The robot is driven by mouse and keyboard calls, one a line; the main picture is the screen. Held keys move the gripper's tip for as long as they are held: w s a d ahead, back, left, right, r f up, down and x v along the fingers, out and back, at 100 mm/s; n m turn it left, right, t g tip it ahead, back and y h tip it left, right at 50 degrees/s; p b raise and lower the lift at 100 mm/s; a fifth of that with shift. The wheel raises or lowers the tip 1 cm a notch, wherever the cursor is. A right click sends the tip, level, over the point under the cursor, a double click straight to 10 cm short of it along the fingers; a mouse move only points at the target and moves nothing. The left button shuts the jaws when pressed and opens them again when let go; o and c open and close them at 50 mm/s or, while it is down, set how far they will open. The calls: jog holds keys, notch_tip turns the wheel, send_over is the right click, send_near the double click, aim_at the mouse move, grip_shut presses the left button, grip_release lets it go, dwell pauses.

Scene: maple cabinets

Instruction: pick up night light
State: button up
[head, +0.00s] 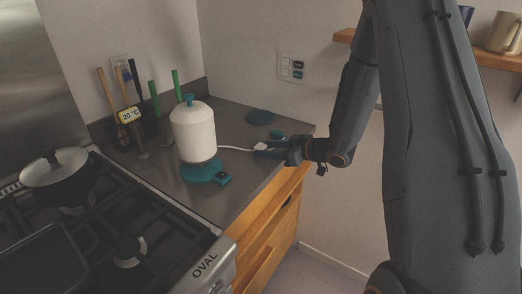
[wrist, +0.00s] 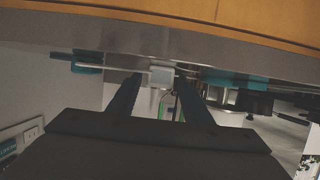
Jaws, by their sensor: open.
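A small white block with a thin white strip or cord, which I take for the night light (head: 262,149), lies low over the grey counter near its right edge. My gripper (head: 272,152) reaches in from the right, level and low, with its fingers around or just beside this block. In the wrist view, which appears upside down, the white block (wrist: 161,77) shows between the tips of my open gripper (wrist: 158,90). I see no clear contact of both fingers with it. Its underside is hidden.
A white canister (head: 193,133) with a teal knob stands by a teal base (head: 205,173), left of my gripper. A teal disc (head: 260,117) lies behind. Utensils (head: 128,98) stand at the wall. The stove (head: 110,225) with a pot (head: 55,177) is at the left.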

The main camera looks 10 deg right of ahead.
jog(key=shift+c, duration=0.2)
jog(key=c, duration=1)
notch_tip(320, 180, up, 8)
jog(key=p, duration=0.6)
